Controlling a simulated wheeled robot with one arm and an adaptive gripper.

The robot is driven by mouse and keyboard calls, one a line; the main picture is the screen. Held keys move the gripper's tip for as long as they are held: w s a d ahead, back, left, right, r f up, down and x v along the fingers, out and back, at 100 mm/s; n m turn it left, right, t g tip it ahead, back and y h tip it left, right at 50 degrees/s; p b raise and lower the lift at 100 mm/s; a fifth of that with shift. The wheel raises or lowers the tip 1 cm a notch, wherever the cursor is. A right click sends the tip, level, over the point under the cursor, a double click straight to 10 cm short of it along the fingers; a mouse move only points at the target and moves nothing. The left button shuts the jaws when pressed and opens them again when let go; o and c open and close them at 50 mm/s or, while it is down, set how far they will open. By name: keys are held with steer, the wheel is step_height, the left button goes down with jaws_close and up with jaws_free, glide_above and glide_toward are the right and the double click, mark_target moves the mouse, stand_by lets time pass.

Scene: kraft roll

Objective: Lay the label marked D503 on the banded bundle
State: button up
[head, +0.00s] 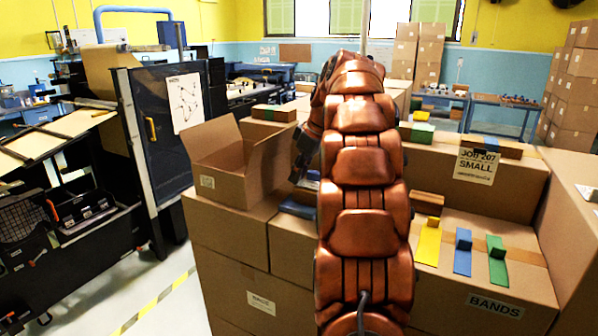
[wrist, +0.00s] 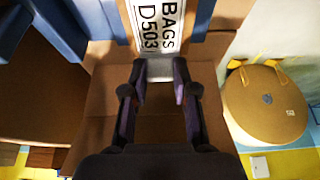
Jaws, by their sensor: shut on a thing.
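In the wrist view, the white label marked BAGS D503 (wrist: 158,25) extends ahead of my gripper (wrist: 160,72), whose fingers are shut on a pale grey tab at its near end. In the head view my dark gripper (head: 303,155) is beside the open carton, partly hidden by my arm; the label cannot be made out there. A brown bundle with a blue band (head: 491,143) lies on the JOB 207 carton. Another brown bundle with a green band (head: 272,112) lies behind the open carton. I cannot tell whether the label touches anything below.
An open carton (head: 233,165) stands on stacked boxes at left. Yellow (head: 428,243), blue (head: 463,252) and green (head: 497,262) bands lie on the BANDS box (head: 452,285). The JOB 207 carton (head: 430,165) rises behind them. A round tan object (wrist: 265,105) is right in the wrist view.

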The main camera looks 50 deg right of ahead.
mark_target(305, 183)
steer(key=shift+f, duration=0.2)
steer(key=o, duration=0.8)
steer(key=shift+c, duration=0.2)
steer(key=shift+r, duration=0.25)
steer(key=shift+b+v, duration=0.7)
steer(key=shift+v, duration=1.4)
steer(key=p+v, duration=0.6)
steer(key=v, duration=0.1)
steer(key=shift+r, duration=0.3)
